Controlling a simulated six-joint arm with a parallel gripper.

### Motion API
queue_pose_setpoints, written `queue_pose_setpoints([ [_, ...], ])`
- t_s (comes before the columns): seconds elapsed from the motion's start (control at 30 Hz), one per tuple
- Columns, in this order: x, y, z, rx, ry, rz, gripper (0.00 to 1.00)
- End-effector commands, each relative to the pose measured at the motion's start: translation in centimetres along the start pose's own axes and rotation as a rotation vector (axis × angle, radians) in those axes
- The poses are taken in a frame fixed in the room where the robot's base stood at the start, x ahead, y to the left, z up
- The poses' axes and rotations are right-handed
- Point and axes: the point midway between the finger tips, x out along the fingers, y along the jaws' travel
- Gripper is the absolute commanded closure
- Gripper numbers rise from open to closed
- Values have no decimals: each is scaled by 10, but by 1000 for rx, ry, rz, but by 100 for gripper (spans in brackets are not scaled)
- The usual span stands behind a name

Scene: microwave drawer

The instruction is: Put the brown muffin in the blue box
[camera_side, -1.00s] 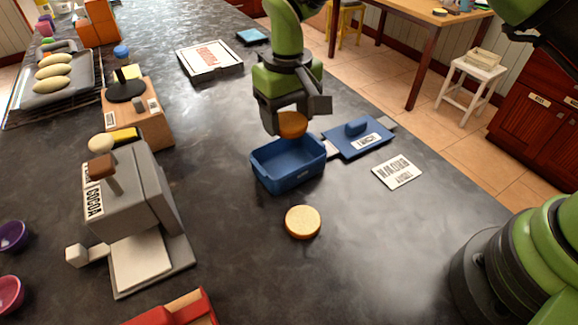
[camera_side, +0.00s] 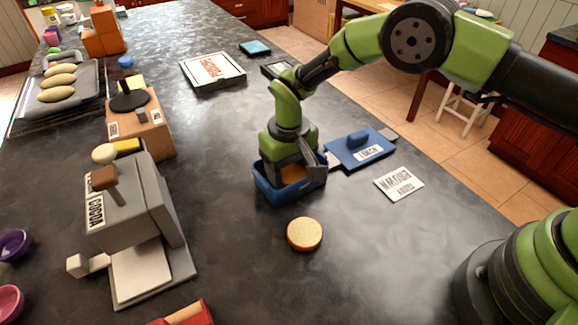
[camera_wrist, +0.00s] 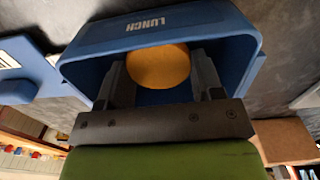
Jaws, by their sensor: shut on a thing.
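The brown muffin (camera_side: 292,174), round and orange-brown, is between the fingers of my gripper (camera_side: 293,178), inside the blue box (camera_side: 284,198). In the wrist view the muffin (camera_wrist: 158,66) shows between my two dark fingers (camera_wrist: 160,88), with the walls of the blue box (camera_wrist: 190,25) around them. The box is open at the top and has a LUNCH label. My gripper is shut on the muffin, low in the box. The fingers partly hide the muffin in the side view, and I cannot tell whether it touches the box floor.
A blue lid (camera_side: 360,148) lies right of the box, near a white label card (camera_side: 399,184). A tan round item (camera_side: 304,234) lies in front of the box. A grey cocoa machine (camera_side: 140,220) stands to the left. The counter between them is clear.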

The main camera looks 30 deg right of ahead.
Motion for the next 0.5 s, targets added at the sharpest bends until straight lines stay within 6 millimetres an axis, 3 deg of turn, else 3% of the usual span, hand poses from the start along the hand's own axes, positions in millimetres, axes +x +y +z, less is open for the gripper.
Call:
queue_pose_setpoints([
  [0.1,3,0,0,0,-1,0,62],
  [0.13,3,0,0,0,-1,0,35],
  [0.23,3,0,0,0,-1,0,14],
  [0.5,2,0,0,0,0,0,14],
])
